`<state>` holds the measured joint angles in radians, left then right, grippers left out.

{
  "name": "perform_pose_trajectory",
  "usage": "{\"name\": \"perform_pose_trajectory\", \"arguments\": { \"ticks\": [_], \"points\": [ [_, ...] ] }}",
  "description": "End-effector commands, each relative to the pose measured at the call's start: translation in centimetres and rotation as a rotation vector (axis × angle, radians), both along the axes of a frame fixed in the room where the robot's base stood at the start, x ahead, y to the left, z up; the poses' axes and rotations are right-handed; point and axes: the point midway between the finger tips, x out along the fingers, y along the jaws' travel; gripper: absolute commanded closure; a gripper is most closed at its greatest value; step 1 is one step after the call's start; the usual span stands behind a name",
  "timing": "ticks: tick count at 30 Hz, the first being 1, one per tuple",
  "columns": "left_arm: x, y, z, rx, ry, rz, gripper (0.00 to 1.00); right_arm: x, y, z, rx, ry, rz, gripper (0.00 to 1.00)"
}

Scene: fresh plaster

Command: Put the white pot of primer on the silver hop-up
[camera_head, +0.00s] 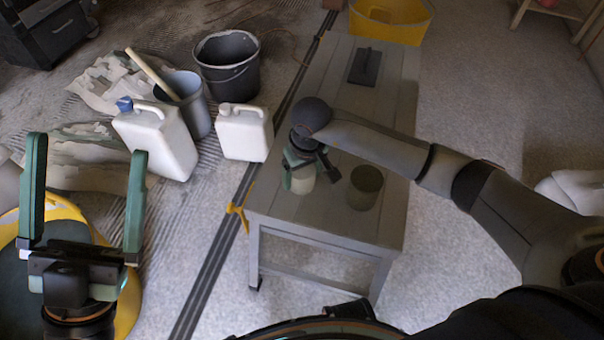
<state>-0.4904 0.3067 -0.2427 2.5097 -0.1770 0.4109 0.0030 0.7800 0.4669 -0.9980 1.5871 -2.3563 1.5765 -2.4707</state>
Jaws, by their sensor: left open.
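A pale, whitish pot (302,181) stands near the front left of a grey plank-topped bench (278,216). I cannot tell whether this bench is the silver hop-up; no other platform shows clearly. My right gripper (311,177) reaches down over the pot from above, with one finger at its left side and the other apart from its right side. It looks open, and it hides the pot's top. My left gripper (86,205) is open and empty at the lower left, over a yellow-rimmed tub (128,308).
A dark olive pot (366,187) stands close right of the pale pot. A dark float (365,66) lies at the bench's far end. White jugs (158,142) (243,135), a grey bucket (190,104) and a black bucket (228,66) stand left.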

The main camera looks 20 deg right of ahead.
Motion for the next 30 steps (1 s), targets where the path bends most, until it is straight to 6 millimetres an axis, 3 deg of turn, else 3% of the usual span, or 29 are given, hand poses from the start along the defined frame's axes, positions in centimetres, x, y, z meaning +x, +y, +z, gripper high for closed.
{"name": "perform_pose_trajectory", "arguments": {
  "ticks": [5, 15, 30],
  "points": [
    [0.0, 0.0, 0.1, 0.001, -0.003, -0.002, 0.0, 0.0, 0.0, 0.0, 0.0, 0.0, 0.0, 0.0],
    [-0.1, 0.0, 0.7, 0.006, -0.007, 0.001, 0.0, 0.0, 0.0, 0.7, 0.001, 0.0, -0.001, 0.0],
    [-0.1, 0.4, 3.8, 0.028, -0.041, 0.041, 0.0, -1.4, -0.3, 10.4, 0.0, -0.003, 0.001, 0.0]
  ]
}}
